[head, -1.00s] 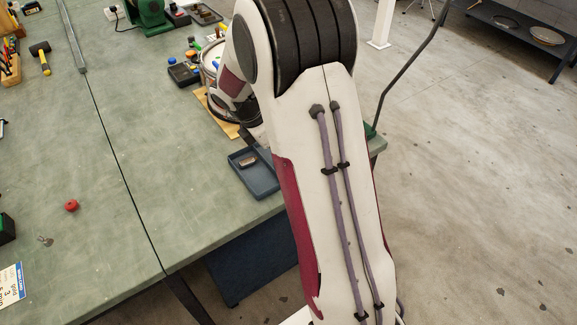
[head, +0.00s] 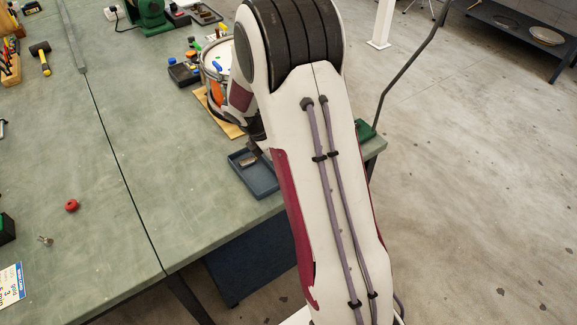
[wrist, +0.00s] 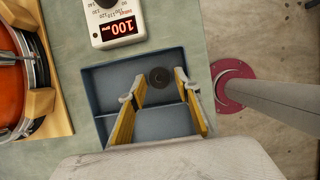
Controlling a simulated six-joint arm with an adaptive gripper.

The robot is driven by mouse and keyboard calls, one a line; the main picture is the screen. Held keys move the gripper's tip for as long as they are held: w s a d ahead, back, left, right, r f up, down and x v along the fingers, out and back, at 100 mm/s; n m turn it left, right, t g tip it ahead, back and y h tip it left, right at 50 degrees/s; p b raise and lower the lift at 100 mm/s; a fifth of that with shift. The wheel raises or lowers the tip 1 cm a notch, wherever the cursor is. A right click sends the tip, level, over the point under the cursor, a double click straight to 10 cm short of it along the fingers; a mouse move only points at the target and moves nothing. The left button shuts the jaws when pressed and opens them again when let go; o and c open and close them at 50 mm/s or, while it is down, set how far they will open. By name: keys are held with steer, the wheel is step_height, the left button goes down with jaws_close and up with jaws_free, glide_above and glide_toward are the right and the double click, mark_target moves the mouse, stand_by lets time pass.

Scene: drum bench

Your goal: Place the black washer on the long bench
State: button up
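The black washer (wrist: 159,77) is a small dark disc with a hole, lying in the blue tray (wrist: 101,76) near its far wall in the wrist view. My gripper (wrist: 160,86) is open above the tray, its yellow-padded fingers on either side of the washer, with visible gaps. I cannot tell how high the fingertips are. In the head view the tray (head: 265,185) sits at the bench's right edge, my gripper (head: 249,156) is mostly hidden by my arm, and the washer cannot be made out. The green-topped bench (head: 165,150) shows a seam beside another green top (head: 60,150).
A drum (wrist: 18,85) on a wooden stand is left of the tray, and a device reading 100 (wrist: 117,24) is just beyond it. A red knob-like object (head: 71,205) and a hammer (head: 42,58) lie on the left top. Much of the green surface is clear.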

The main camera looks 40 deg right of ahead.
steer(key=c, duration=0.4)
steer(key=shift+c, duration=0.5)
steer(key=shift+r, duration=0.15)
step_height(320, 180, up, 10)
stand_by(0.7)
